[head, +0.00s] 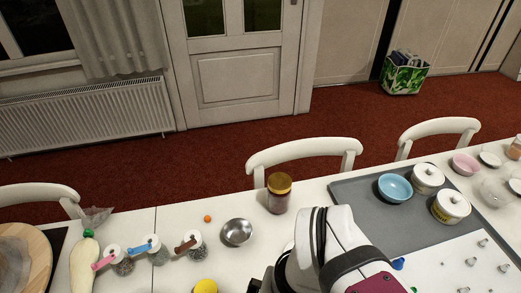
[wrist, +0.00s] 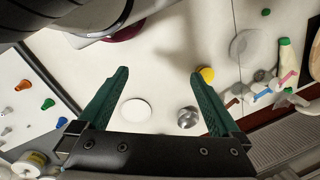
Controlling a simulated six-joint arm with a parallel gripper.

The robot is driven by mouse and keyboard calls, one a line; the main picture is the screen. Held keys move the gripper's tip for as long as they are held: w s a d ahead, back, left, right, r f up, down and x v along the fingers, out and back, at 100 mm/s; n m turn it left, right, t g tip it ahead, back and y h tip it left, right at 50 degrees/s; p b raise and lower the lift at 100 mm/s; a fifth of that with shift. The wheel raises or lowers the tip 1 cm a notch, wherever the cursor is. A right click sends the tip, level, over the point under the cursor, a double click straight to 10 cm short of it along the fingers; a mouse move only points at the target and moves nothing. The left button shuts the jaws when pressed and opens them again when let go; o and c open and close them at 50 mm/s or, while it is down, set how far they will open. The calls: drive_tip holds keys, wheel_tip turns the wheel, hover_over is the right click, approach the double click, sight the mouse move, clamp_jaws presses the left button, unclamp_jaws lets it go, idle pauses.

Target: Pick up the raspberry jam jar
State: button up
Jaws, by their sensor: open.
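A jar with a golden lid and dark red contents (head: 279,196), which looks like the raspberry jam jar, stands upright on the white table in the head view, near the far edge by a chair. I cannot read its label. My gripper (wrist: 160,76) is open, its two green fingers wide apart with nothing between them but the table further off and a white disc (wrist: 135,113). I do not see the jar in the wrist view. In the head view my arm hides most of my gripper.
A metal bowl (head: 237,232) stands left of the jar, with an orange ball (head: 207,218) and several spice jars (head: 158,252) beyond it. A grey mat (head: 355,190) with a blue bowl (head: 395,188) and white canisters (head: 428,177) lies to the right. A yellow object (head: 206,287) is at the front.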

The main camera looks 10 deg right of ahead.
drive_tip(key=w+d+f+m+g+h, duration=0.1)
drive_tip(key=w+d+m+g+h, duration=0.15)
drive_tip(key=d+h, duration=0.2)
drive_tip(key=m+t+h, duration=0.3)
drive_tip(key=t+h, duration=0.6)
drive_tip(key=t, duration=0.1)
approach(286, 180)
drive_tip(key=shift+y, duration=0.25)
drive_tip(key=x, duration=1.2)
drive_tip(key=shift+w+a+f, duration=0.3)
drive_tip(key=shift+a+f, duration=0.1)
clamp_jaws()
